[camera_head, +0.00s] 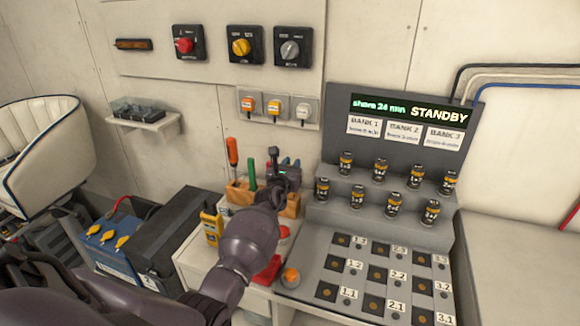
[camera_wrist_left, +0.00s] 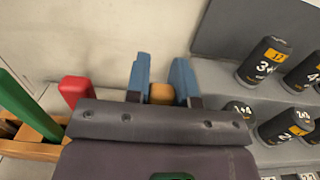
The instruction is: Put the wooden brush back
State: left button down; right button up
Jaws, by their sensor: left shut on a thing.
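My left gripper (camera_head: 283,168) is above the right part of the wooden tool rack (camera_head: 240,194), with my arm in front of part of it. In the left wrist view, its two blue-grey fingers (camera_wrist_left: 161,85) are shut on a small tan wooden piece, the wooden brush (camera_wrist_left: 161,94). Only that end of the brush shows; the rest is hidden behind the gripper. The rack (camera_wrist_left: 38,148) also shows at the lower left of the wrist view. I cannot tell whether the brush touches the rack. My right gripper is not in view.
An orange-handled tool (camera_head: 232,152) and a green-handled tool (camera_head: 252,173) stand in the rack. A yellow meter (camera_head: 212,227) stands to its left. To the right, a grey stepped console (camera_head: 318,222) holds several black cylinders, below a STANDBY display (camera_head: 438,115). A red object (camera_head: 267,270) lies in front.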

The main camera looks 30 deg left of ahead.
pick_arm(q)
jog(key=shift+f, duration=0.1)
jog(key=c, duration=1)
grip_release()
jog(key=v, duration=1.2)
jog(key=shift+p, duration=0.4)
